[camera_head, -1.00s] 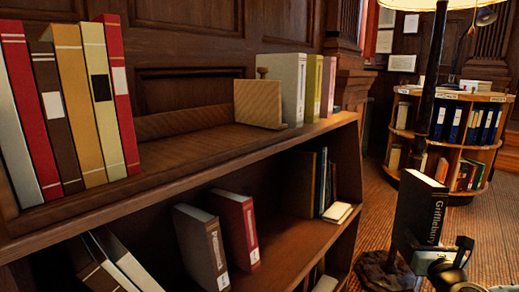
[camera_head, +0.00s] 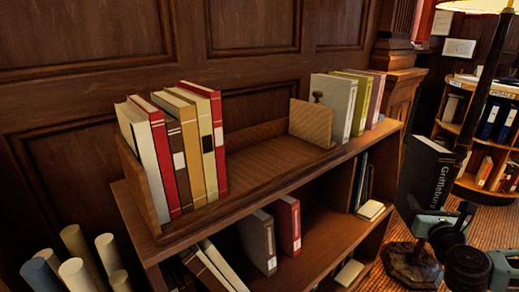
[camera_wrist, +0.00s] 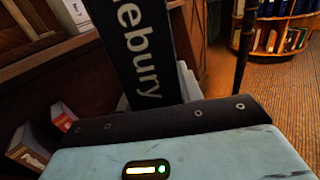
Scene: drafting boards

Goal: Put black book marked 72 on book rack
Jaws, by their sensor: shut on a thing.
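A black book (camera_head: 428,170) with pale lettering reading "Grifflebury" stands upright in my gripper (camera_head: 432,212), to the right of the shelf; no number 72 can be read on it. Its lettered face fills the upper middle of the wrist view (camera_wrist: 137,45). My gripper is shut on its lower part, and the fingertips are mostly hidden. The wooden book rack (camera_head: 255,167) lies on top of the low bookcase. Several books (camera_head: 180,150) stand at its left end. An upright wooden end piece (camera_head: 311,122) closes its right end, and the middle is empty.
Grey, green and pink books (camera_head: 343,105) stand right of the rack. The bookcase's lower shelf (camera_head: 325,232) holds more books. Rolled papers (camera_head: 82,258) stand at lower left. A dark lamp pole (camera_head: 484,90) and a round bookcase (camera_head: 470,185) are at right.

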